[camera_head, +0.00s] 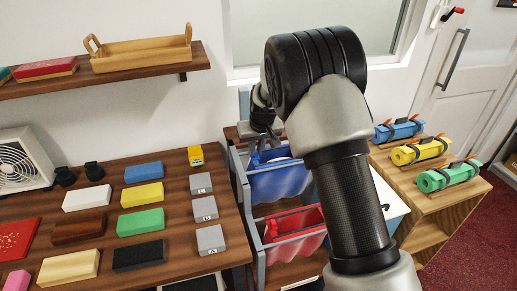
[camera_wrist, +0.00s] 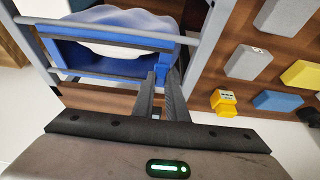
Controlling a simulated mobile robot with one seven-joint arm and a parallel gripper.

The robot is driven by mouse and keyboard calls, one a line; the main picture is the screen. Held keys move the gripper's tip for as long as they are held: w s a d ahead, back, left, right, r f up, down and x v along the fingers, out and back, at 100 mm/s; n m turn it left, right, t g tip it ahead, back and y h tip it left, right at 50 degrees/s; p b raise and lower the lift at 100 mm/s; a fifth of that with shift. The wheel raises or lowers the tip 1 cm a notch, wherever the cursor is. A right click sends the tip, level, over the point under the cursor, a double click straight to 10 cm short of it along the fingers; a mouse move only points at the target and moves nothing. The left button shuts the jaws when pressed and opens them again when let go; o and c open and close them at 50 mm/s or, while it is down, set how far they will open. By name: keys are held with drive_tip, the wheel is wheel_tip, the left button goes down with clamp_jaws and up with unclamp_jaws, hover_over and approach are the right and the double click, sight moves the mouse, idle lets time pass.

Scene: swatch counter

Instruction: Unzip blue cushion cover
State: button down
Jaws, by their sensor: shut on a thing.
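The blue cushion cover (camera_head: 278,180) hangs in a grey metal frame at the middle of the head view. In the wrist view the blue cover (camera_wrist: 85,60) fills the upper left, with a white filling (camera_wrist: 115,27) showing through an opening in its top. My gripper (camera_wrist: 166,72) is at the right-hand end of the cover's near edge in the wrist view. Its fingers are shut on a small blue part there, apparently the zip pull, mostly hidden between the fingertips. In the head view my gripper (camera_head: 262,136) is at the cover's far left corner, partly behind my arm.
A red cover (camera_head: 290,232) hangs in the frame in front of the blue one. The grey frame rails (camera_head: 238,180) surround both. A table with coloured blocks (camera_head: 141,195) stands at left. Blue, yellow and green rolls (camera_head: 418,151) lie on a wooden stand at right.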

drive_tip(key=shift+s+a, duration=0.1)
drive_tip(key=shift+a, duration=0.15)
drive_tip(key=c, duration=1.8)
unclamp_jaws()
drive_tip(key=shift+a, duration=0.1)
drive_tip(key=shift+o, duration=0.2)
drive_tip(key=shift+s+r, duration=0.1)
drive_tip(key=shift+r, duration=0.4)
drive_tip(key=v, duration=1.6)
drive_tip(key=shift+s+d, duration=0.2)
drive_tip(key=shift+d, duration=0.15)
drive_tip(key=shift+r, duration=0.1)
